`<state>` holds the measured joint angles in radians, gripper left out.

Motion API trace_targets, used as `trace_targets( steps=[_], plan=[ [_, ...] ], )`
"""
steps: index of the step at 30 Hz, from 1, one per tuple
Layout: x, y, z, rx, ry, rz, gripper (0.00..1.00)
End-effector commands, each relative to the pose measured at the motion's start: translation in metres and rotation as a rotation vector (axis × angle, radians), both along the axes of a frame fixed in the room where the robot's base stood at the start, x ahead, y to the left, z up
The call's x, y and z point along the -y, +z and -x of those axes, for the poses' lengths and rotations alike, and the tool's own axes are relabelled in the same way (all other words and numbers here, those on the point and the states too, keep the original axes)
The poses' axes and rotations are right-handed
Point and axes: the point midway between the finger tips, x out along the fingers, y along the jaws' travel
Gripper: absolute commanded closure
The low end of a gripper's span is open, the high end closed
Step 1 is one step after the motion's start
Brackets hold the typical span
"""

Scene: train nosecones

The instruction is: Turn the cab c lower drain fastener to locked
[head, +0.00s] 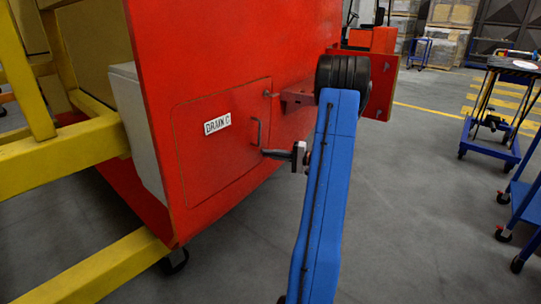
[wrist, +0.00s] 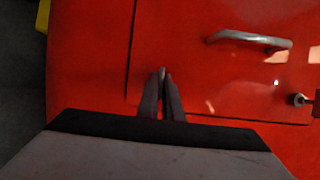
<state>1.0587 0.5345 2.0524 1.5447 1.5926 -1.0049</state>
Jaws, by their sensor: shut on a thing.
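The red drain hatch (head: 205,165) carries a white label reading "DRAIN C" and sits in the red cab panel. My gripper (head: 267,153) reaches the hatch's right edge, low beside the hatch handle (head: 258,132). In the wrist view my gripper (wrist: 161,84) has its two fingers close together, shut on the lower drain fastener (wrist: 161,71). Only a small pale tip of this fastener shows between the fingertips, so its turned position cannot be read. The upper fastener (wrist: 298,99) shows at the right of the wrist view, apart from my gripper.
The hatch handle (wrist: 250,40) stands out from the panel near my fingers. A yellow frame (head: 60,160) is on the left. Blue carts (head: 490,140) stand far right. The grey floor between them and my arm is clear.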

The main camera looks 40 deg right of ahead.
Motion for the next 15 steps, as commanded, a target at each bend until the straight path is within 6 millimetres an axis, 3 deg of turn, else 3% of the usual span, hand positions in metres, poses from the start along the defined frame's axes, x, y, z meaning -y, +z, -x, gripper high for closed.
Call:
trace_targets(
  steps=[11, 12, 13, 15],
  plan=[
    [0.0011, -0.0006, 0.0001, -0.002, -0.003, -0.003, 1.00],
    [0.0011, -0.0006, 0.0001, -0.001, -0.003, -0.004, 0.85],
    [0.0011, -0.0006, 0.0000, -0.001, -0.003, -0.004, 0.78],
    [0.0009, -0.0005, 0.0002, -0.001, -0.003, -0.003, 0.76]
  ],
)
